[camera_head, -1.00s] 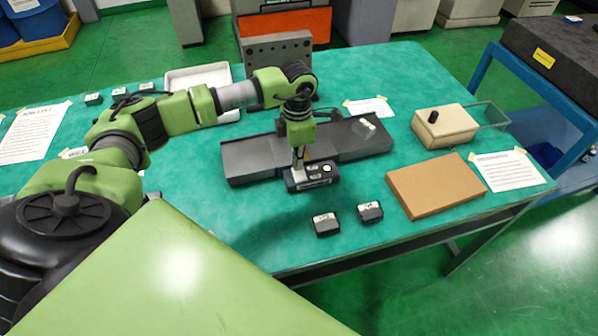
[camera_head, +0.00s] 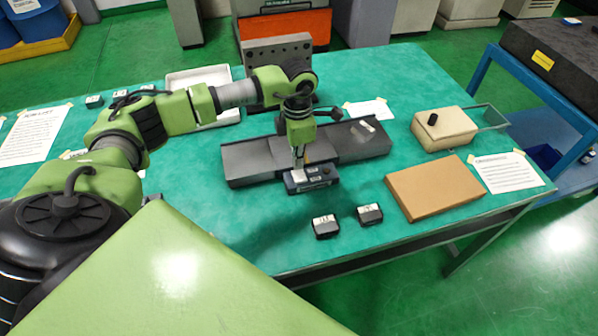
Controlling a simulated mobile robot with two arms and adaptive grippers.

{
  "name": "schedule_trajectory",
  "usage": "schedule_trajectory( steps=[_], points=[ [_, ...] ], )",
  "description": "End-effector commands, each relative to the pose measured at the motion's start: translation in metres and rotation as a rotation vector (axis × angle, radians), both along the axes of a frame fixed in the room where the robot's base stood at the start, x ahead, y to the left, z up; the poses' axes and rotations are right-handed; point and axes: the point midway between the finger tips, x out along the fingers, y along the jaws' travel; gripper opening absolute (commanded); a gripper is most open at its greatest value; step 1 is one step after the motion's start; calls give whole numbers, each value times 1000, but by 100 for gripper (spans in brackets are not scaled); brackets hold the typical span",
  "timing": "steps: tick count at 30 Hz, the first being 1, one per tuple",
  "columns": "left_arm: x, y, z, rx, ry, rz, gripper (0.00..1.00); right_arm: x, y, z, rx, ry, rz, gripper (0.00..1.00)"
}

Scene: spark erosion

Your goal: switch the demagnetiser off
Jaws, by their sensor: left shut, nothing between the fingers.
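A small dark control box (camera_head: 318,183), apparently the demagnetiser's, stands at the front edge of a long dark grey track (camera_head: 250,160) on the green table. A round button (camera_head: 326,170) on its top is dark, with no glow. A pale rocker-like patch lies left of it, partly hidden by my fingers. My left gripper (camera_head: 298,165) points down, shut and empty, with its fingertips at the left part of the box's top. I cannot tell whether they touch it. My right gripper is not in view.
A brown flat box (camera_head: 436,187) and a beige box with a black knob (camera_head: 445,130) stand to the right. Two small dark labelled blocks (camera_head: 326,226) (camera_head: 370,214) lie in front. A grey drilled block (camera_head: 277,52) and a white tray (camera_head: 200,78) are behind my left arm.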

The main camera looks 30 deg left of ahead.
Motion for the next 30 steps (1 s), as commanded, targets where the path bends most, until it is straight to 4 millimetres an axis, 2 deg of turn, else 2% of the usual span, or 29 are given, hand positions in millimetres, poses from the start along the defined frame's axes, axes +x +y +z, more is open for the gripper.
schedule_trajectory(
  steps=[1, 16, 30],
  points=[
    [0, 0, 7, 0, -1, 0, 0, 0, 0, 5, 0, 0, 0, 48],
    [0, 0, 47, -1, -1, 0, 0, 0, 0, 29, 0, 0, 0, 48],
    [0, 0, 49, 0, 0, 0, 0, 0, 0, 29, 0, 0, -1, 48]
  ],
)
